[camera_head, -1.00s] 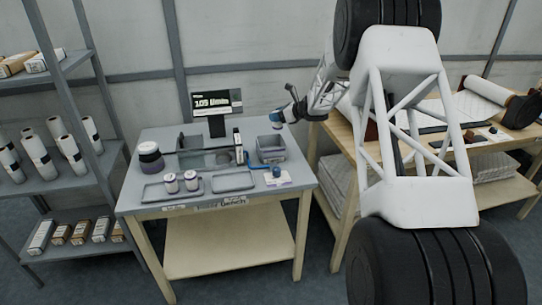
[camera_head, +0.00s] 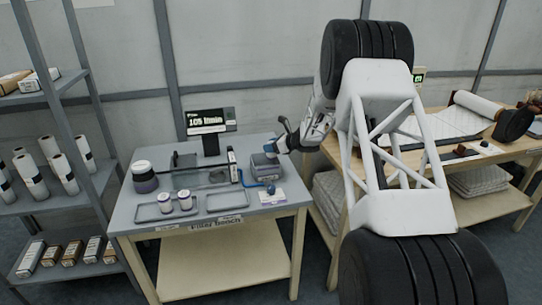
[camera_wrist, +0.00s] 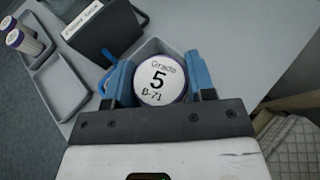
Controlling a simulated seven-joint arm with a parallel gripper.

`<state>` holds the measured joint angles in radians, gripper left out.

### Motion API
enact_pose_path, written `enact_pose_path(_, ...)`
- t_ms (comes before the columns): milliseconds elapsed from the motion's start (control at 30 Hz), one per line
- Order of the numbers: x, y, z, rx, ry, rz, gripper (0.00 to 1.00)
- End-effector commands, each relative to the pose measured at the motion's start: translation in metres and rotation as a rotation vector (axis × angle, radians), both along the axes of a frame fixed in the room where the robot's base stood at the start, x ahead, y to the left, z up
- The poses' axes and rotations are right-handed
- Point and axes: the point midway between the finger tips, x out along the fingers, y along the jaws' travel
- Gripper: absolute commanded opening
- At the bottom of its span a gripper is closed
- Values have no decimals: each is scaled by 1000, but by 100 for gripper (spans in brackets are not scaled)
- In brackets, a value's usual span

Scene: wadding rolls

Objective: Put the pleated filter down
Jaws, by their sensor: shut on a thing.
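The pleated filter (camera_wrist: 160,78) shows in the wrist view as a round white end with a purple rim, marked "Grade 5 B-71". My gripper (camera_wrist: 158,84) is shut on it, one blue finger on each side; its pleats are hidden. In the head view my gripper (camera_head: 275,149) is over the grey open bin (camera_head: 265,171) at the bench's back right, and the filter cannot be made out. The bin also shows behind the filter in the wrist view (camera_wrist: 150,47). I cannot tell whether the filter touches the bin.
On the filter bench (camera_head: 208,228), a tray (camera_head: 150,216) holds two small canisters (camera_head: 176,202). An empty tray (camera_head: 227,202) lies beside it. A blue item (camera_head: 271,189) lies before the bin.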

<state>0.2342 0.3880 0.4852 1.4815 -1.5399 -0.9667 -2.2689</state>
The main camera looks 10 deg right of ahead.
Motion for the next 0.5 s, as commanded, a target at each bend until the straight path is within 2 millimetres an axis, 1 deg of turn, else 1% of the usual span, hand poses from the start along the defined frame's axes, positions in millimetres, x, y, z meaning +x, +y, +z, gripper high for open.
enact_pose_path(100,0,0,-5,1,-1,0,22)
enact_pose_path(400,0,0,-6,1,-1,0,22)
enact_pose_path(500,0,0,-10,1,1,-1,22)
